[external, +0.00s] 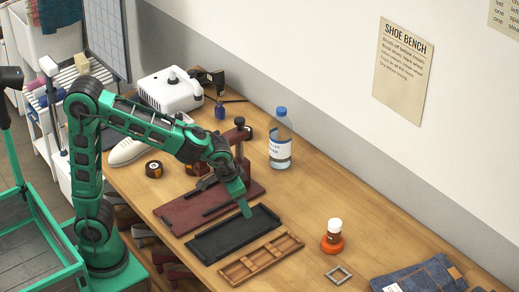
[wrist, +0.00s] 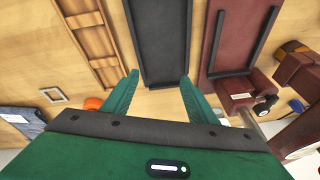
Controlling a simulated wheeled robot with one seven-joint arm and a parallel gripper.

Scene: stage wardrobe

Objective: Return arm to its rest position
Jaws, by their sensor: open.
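My green arm reaches out over the wooden bench from the left in the external view. My gripper (external: 246,208) is open and empty, with its fingertips above the black tray (external: 233,238). In the wrist view my gripper (wrist: 157,82) shows two green fingers spread apart, with the black tray (wrist: 158,30) beyond and between them. Nothing is between the fingers. I cannot tell the exact height of the fingertips over the tray.
A dark red board (external: 172,217) with an upright stand and a wooden divided tray (external: 262,260) flank the black tray. A water bottle (external: 281,140), white machine (external: 170,90), white shoe (external: 130,150), orange-based jar (external: 333,238), metal square (external: 338,274) and folded jeans (external: 420,278) are on the bench.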

